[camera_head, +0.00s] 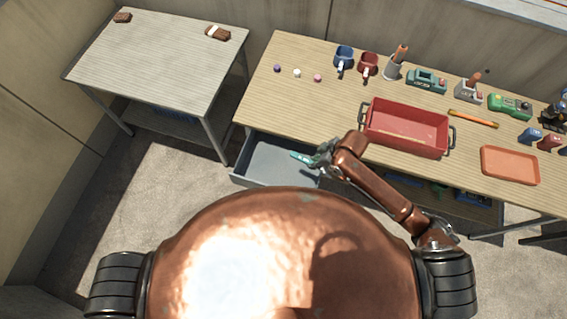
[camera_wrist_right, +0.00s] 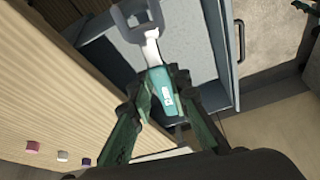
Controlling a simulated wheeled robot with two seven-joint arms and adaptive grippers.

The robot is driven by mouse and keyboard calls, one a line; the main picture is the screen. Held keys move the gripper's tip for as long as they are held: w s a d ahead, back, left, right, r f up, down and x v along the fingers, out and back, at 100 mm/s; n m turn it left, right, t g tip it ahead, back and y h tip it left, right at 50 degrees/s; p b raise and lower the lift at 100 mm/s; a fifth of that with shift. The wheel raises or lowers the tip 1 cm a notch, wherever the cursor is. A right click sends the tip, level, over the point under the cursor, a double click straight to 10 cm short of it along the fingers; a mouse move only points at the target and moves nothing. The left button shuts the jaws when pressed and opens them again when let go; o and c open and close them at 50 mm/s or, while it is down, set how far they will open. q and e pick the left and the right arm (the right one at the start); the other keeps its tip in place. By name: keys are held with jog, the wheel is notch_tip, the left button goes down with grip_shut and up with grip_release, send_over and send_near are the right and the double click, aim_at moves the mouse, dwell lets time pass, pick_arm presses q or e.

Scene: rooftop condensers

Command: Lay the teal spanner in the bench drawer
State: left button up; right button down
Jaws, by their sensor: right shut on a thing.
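The teal spanner (camera_head: 302,157) is held by my right gripper (camera_head: 322,157) over the right part of the open bench drawer (camera_head: 258,162). In the right wrist view the spanner (camera_wrist_right: 160,88) lies between the two fingers (camera_wrist_right: 160,100), its grey open-ended head pointing away over the drawer (camera_wrist_right: 195,45). The drawer is grey and pulled out from under the bench; what shows of its floor looks empty. I cannot tell the exact height of the spanner above the drawer floor. My left gripper is not in view.
The wooden bench (camera_head: 300,110) carries a red tray box (camera_head: 407,128), an orange tray (camera_head: 510,166), a blue scoop (camera_head: 344,55), a red scoop (camera_head: 368,65) and several small balls. A second table (camera_head: 155,55) stands at the left. The floor between is bare.

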notch_tip(320, 180, down, 4)
jog(key=s+a+n, duration=0.2)
jog(key=b, duration=0.2)
send_over(282, 163)
jog(key=d, duration=0.2)
jog(key=shift+g, duration=0.4)
jog(key=f, duration=0.9)
jog(key=shift+s+a+f, duration=0.1)
jog(key=shift+s+f, duration=0.15)
jog(key=shift+s, duration=0.1)
jog(key=shift+w+a+f+b, duration=0.15)
jog(key=shift+f+b, duration=0.15)
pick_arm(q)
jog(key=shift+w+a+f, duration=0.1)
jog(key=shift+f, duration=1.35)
pick_arm(e)
jog(key=shift+f, duration=1.5)
jog(key=shift+f, duration=0.1)
jog(key=c, duration=1.8)
grip_release()
